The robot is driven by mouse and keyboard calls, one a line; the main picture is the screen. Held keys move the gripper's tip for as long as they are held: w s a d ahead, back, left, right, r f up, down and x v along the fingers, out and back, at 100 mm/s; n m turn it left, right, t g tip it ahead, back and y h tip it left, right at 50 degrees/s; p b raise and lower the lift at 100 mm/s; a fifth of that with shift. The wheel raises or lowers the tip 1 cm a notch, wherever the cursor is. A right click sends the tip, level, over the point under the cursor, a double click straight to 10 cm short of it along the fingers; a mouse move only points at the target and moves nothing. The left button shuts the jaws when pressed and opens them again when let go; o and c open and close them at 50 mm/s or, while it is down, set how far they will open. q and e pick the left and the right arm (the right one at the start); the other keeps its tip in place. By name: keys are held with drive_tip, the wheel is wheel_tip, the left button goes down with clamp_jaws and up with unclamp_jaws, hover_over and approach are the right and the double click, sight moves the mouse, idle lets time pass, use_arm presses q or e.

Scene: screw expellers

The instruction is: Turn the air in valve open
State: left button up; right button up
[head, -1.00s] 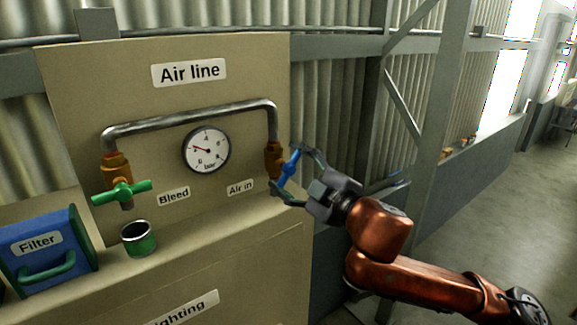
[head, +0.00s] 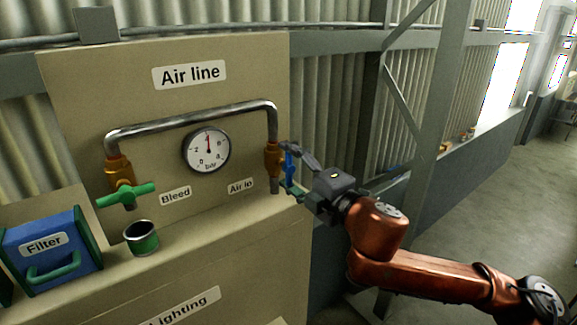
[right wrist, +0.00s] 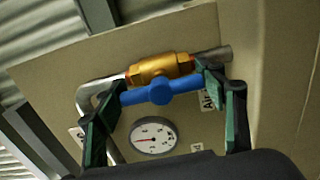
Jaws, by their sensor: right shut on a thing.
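The air in valve has a brass body (head: 273,160) on the right vertical end of the pipe, above the "Air in" label (head: 241,187). Its blue handle (head: 290,167) stands about upright, nearly in line with the pipe. My right gripper (head: 288,170) is shut on this handle, coming from the right. In the right wrist view, the blue handle (right wrist: 160,91) lies between the two fingers (right wrist: 160,86), in front of the brass body (right wrist: 160,67) and roughly parallel to it. My left gripper is not in view.
The pressure gauge (head: 207,152) has its needle pointing up. A green-handled valve (head: 126,195) is at the left, near the "Bleed" label (head: 175,196). A green can (head: 141,238) and a blue filter box (head: 48,246) stand on the ledge. A steel post (head: 437,130) rises at right.

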idle(0.4)
drive_tip(key=o, duration=1.2)
drive_tip(key=v, duration=1.2)
